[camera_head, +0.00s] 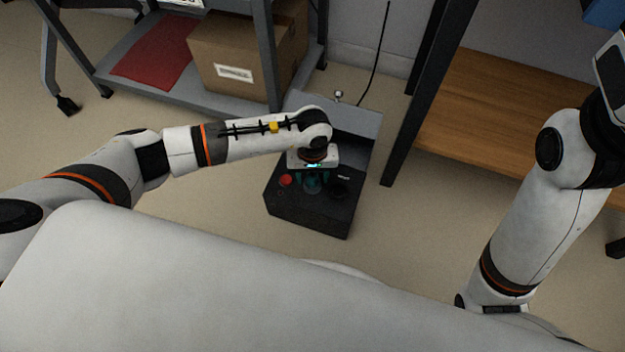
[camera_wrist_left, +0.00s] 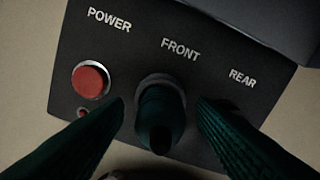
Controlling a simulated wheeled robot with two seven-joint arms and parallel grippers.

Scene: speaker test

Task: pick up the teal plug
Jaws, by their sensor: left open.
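The teal plug (camera_wrist_left: 161,118) stands in the socket under the word FRONT on the dark panel (camera_wrist_left: 140,60). In the left wrist view it sits between the two dark teal fingers of my left gripper (camera_wrist_left: 160,104), with a visible gap on each side. The left gripper is open and points down at the panel. In the head view my left gripper (camera_head: 313,178) is over the black box (camera_head: 308,212), and its wrist and fingers hide most of the plug. My right arm is at the right, but its jaws do not show.
A red POWER button (camera_wrist_left: 90,80) is left of the plug; it also shows in the head view (camera_head: 286,180). The right finger covers the area under REAR. A grey shelf with a cardboard box (camera_head: 235,55) stands behind; a wooden shelf (camera_head: 500,100) is at right.

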